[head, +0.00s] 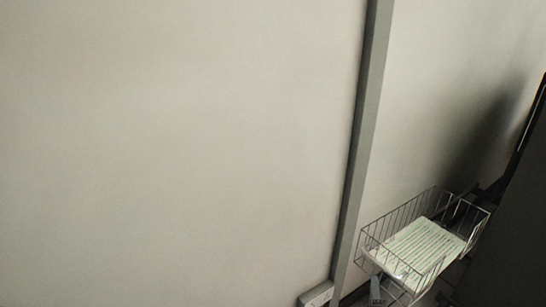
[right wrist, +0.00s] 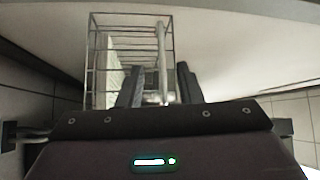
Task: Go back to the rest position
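My right gripper shows in the right wrist view (right wrist: 160,84) with its two dark fingers apart. In the head view the basket (head: 372,238) is at the lower right, holding a pale ribbed stack of cards (head: 425,247). Dark parts at its far right corner look like my right gripper (head: 468,196), mostly hidden there. My left gripper is in neither view.
A plain pale wall (head: 180,140) fills most of the head view. A grey vertical post (head: 364,130) runs down it, left of the basket. A large dark surface covers the lower right corner. Tiled surfaces (right wrist: 25,82) show at the sides of the wrist view.

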